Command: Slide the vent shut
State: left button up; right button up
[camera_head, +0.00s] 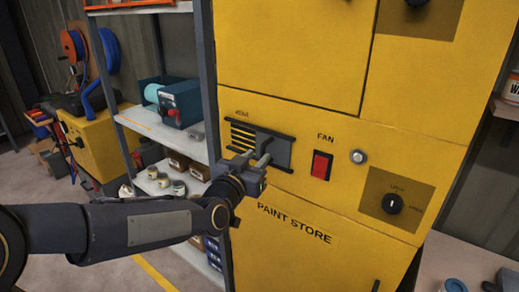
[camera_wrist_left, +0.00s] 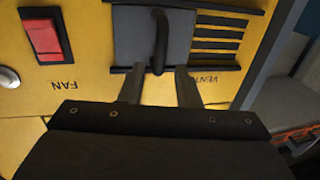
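The vent (camera_head: 243,135) is on the front of the yellow paint store cabinet, with several dark slats showing on its left side. Its grey sliding cover (camera_head: 280,149) sits to the right of these slats, leaving them uncovered. The slats (camera_wrist_left: 216,36) and cover (camera_wrist_left: 127,38) also show in the left wrist view, where the picture is turned over. A dark upright handle (camera_wrist_left: 161,38) stands out from the cover. My left gripper (camera_wrist_left: 158,72) is open, one finger on either side of the handle's near end; contact cannot be told. My right gripper is out of view.
A red fan switch (camera_head: 321,165) and a round button (camera_head: 358,157) are right of the vent. A dark knob (camera_head: 392,203) is further right. A grey shelf rack (camera_head: 206,80) with boxes and tins stands close on the left.

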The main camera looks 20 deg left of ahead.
aim_at(262, 152)
pick_arm(q)
jog(key=shift+w+d+p, duration=0.2)
jog(key=shift+w, duration=0.95)
jog(key=shift+w+d+p, duration=0.15)
jog(key=shift+w+p, duration=0.05)
jog(key=shift+w, duration=0.95)
jog(key=shift+c, duration=0.4)
grip_shut()
